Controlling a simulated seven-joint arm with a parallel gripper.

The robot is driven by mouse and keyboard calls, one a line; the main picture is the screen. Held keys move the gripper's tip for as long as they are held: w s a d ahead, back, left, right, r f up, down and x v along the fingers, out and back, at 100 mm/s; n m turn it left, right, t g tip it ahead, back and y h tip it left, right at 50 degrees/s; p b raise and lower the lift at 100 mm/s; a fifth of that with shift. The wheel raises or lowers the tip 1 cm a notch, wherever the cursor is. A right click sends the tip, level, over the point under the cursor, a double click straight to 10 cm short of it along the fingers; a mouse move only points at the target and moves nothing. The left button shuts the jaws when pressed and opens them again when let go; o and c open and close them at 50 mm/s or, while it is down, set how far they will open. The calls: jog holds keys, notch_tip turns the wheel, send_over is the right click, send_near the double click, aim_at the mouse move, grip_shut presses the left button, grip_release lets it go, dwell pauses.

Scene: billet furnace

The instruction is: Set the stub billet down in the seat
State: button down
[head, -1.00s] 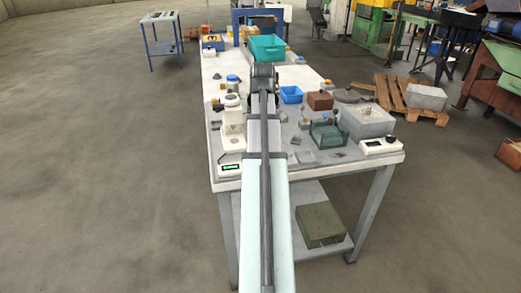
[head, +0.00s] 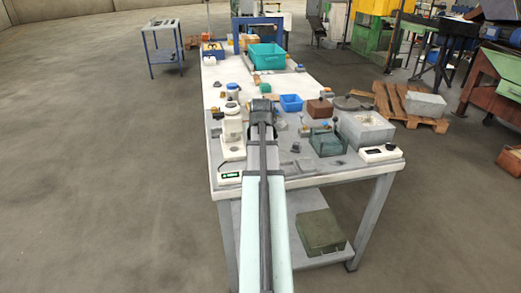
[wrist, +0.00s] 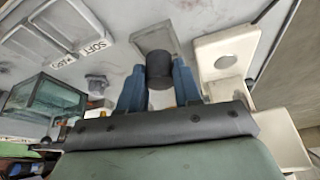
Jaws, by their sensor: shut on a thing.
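The stub billet (wrist: 160,62) is a dark, short cylinder in the wrist view. My gripper (wrist: 159,78) is shut on it, with one blue finger on each side. A flat grey rectangular plate (wrist: 153,32), which may be the seat, lies right beyond the billet. The billet overlaps the plate's edge in the picture, and I cannot tell whether they touch. In the head view my arm hides the gripper and the billet.
A cream stand with a round recess (wrist: 225,61) is close on the right; it also shows in the head view (head: 232,140). Labelled trays (wrist: 68,22) and a teal fixture (wrist: 45,103) are left.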

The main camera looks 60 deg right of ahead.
jog(key=shift+f, duration=0.8)
jog(key=shift+f, duration=0.1)
jog(key=c, duration=0.8)
grip_release()
jog(key=shift+v, duration=6.1)
jog(key=shift+a, duration=0.1)
